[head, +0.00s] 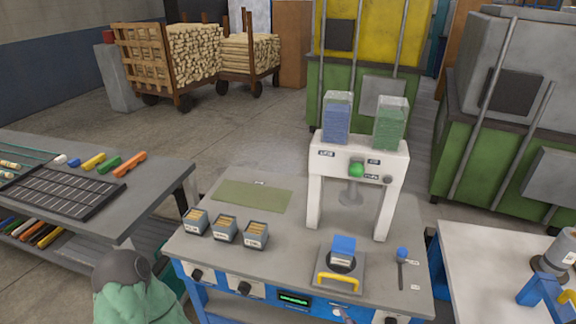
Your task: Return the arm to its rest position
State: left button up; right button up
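Neither of my grippers shows in the head view, and I cannot make out either arm for certain. The grey-topped workbench (285,258) stands in front of me. On it is a white two-legged dispenser (358,160) with a blue-filled hopper (337,117) and a green-filled hopper (390,123). Below and in front of the dispenser is a grey plate fixture (357,277) with a yellow handle (337,279) and a blue-topped piece (343,246).
Several small labelled bins (225,230) and a green mat (252,195) lie on the bench. A side table (150,180) holds a black slotted tray (62,191). A dark-topped green form (135,290) is at lower left. A white table (490,265) stands right.

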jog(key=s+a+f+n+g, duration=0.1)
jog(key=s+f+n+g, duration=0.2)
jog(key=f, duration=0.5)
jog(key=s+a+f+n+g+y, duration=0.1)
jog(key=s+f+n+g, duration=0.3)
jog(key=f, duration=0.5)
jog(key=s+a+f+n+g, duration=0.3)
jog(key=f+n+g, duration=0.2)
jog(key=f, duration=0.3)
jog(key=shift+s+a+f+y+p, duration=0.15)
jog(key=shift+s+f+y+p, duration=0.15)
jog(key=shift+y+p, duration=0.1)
